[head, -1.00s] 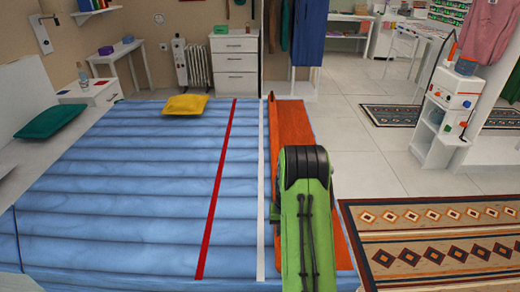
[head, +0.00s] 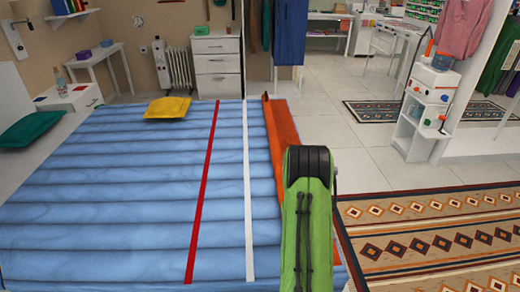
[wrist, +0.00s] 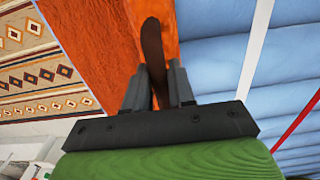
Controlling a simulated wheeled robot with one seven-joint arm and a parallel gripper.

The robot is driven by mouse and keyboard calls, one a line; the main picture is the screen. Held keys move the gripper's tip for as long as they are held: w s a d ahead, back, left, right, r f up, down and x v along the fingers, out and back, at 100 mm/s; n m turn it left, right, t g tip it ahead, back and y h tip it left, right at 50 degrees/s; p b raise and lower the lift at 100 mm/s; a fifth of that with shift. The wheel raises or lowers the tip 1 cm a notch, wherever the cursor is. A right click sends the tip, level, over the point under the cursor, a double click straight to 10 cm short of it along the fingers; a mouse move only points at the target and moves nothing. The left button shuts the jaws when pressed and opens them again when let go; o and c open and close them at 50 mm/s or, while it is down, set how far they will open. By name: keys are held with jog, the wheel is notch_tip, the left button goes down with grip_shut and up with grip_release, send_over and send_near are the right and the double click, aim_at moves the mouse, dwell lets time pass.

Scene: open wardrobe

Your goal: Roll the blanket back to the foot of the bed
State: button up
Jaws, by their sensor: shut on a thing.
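The orange blanket (head: 283,135) lies as a narrow strip along the right, foot end of the blue bed (head: 120,215). Its left edge stands up as a raised fold. My gripper (wrist: 156,82) is shut on a dark brown upright flap at the blanket's edge. The blanket also shows in the wrist view (wrist: 85,50), on the left of the fingers, with blue bedding on the right. In the head view my green arm hides the gripper and the near part of the blanket.
A white stripe (head: 248,190) and a red stripe (head: 203,190) cross the bed left of the blanket. A yellow cushion (head: 168,107) and a green pillow (head: 32,130) lie farther left. Patterned rugs (head: 430,235) cover the floor at right. Open floor lies beyond the bed's foot.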

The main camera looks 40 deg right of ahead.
jog(key=shift+s+d, duration=0.8)
jog(key=shift+d, duration=0.25)
jog(key=shift+s+d, duration=0.85)
jog(key=shift+d, duration=0.25)
jog(key=shift+s+d, duration=0.8)
jog(key=shift+d, duration=0.25)
jog(key=shift+a+f, duration=0.1)
